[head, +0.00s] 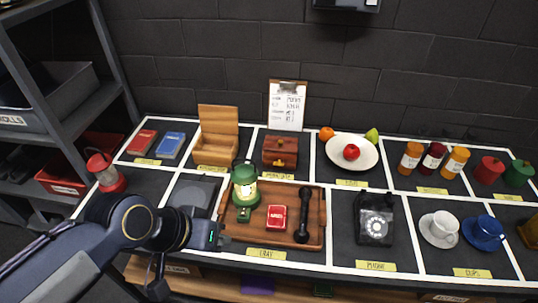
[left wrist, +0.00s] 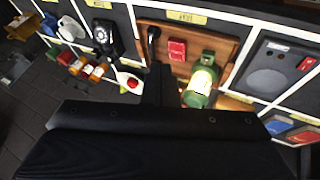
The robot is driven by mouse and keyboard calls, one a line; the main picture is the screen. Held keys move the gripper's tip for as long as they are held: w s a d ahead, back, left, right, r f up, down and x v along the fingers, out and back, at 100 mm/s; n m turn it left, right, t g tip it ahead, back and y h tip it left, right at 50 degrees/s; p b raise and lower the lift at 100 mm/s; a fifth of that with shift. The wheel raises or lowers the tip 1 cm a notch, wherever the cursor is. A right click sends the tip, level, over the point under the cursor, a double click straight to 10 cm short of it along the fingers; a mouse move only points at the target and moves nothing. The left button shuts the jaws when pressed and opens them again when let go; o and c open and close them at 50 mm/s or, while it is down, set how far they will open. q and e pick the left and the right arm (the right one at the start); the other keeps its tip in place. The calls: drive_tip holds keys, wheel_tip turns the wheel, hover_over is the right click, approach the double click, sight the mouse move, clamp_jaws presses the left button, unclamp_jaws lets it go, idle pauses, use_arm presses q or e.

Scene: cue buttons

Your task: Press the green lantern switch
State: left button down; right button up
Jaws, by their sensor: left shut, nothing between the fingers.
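The green lantern (head: 244,180) stands upright at the left end of the wooden tray (head: 318,242). A small green part (head: 244,213) shows at its front foot and looks like the switch. In the left wrist view the lantern (left wrist: 203,80) is just right of my fingers, and I cannot make out its switch there. My left gripper (head: 215,237) is shut and empty, by the tray's front left corner, left of and nearer than the lantern. The fingers (left wrist: 158,85) show dark in the left wrist view. My right gripper is in neither view.
A red card box (head: 277,217) and a black handset (head: 303,215) share the tray. A red lantern (head: 106,174) stands at the far left beside my arm. A black telephone (head: 375,222) sits to the right of the tray. A wooden chest (head: 280,151) is behind.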

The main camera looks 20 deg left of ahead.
use_arm(q)
drive_tip(key=w+a+f+g+y+b, duration=0.25)
drive_tip(key=w+a+b, duration=0.2)
drive_tip(key=w, duration=0.55)
drive_tip(key=n+y+b, duration=0.1)
drive_tip(key=y, duration=0.1)
hover_over(243, 212)
drive_tip(key=s, duration=0.2)
wheel_tip(243, 212, down, 7)
drive_tip(key=shift+s+d+r+g, duration=0.15)
drive_tip(key=shift+d+g, duration=0.1)
drive_tip(key=shift+g, duration=0.1)
drive_tip(key=x, duration=0.8)
drive_tip(key=s+x, duration=0.1)
drive_tip(key=x, duration=0.3)
drive_tip(key=shift+w+d+f+p, duration=0.1)
drive_tip(key=shift+f+p, duration=0.2)
drive_tip(key=shift+f, duration=0.7)
